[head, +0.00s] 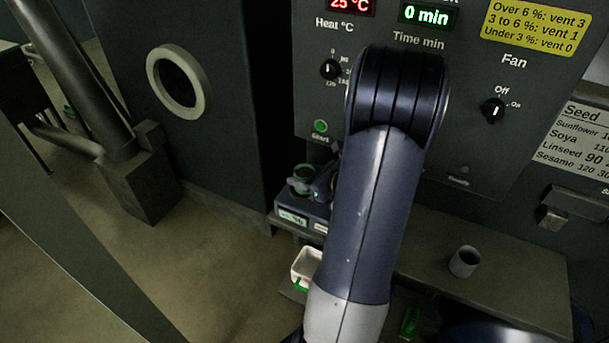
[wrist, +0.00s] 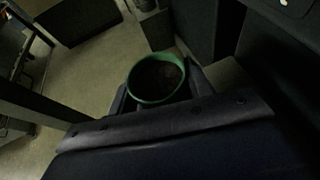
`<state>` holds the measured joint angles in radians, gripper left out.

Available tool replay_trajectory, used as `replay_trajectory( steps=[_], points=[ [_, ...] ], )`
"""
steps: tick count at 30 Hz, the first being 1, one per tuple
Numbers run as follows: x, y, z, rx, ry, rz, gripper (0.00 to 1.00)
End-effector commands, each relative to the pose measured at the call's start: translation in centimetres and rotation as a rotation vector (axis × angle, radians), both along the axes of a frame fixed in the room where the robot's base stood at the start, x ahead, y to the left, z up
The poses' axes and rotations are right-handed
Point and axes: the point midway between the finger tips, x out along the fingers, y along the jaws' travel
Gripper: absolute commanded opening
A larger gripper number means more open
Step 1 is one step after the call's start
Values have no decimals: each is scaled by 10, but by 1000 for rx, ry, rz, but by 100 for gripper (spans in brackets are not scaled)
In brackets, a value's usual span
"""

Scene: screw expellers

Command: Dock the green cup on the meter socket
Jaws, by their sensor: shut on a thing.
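The green cup (head: 303,171) is at the left end of the ledge in the head view, close over the meter (head: 292,216). In the wrist view the green cup (wrist: 157,80) shows its round rim and dark contents. My gripper (wrist: 158,90) is shut on the cup, with one finger on each side. In the head view my gripper (head: 320,188) is partly hidden behind my arm. The meter has a small pale display. Its socket is mostly hidden by the cup and gripper, and I cannot tell whether the cup touches it.
A white scoop or tray (head: 303,266) sits low in front of the meter. A grey cup (head: 464,261) stands on the ledge (head: 500,285) at right. The control panel (head: 470,120) with knobs rises behind. A round porthole (head: 178,83) is at left. Floor is open at left.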

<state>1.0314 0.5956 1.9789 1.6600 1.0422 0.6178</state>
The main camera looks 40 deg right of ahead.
Motion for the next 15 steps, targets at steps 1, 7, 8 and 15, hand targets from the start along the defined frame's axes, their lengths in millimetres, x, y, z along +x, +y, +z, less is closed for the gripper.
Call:
replay_trajectory(
  steps=[1, 7, 8, 15],
  points=[
    [0, 0, -2, 0, 0, 0, 22],
    [0, 0, -6, 0, 0, 0, 22],
    [0, 0, -7, 0, 0, 0, 22],
    [0, 0, -12, 0, 0, 0, 22]
  ],
)
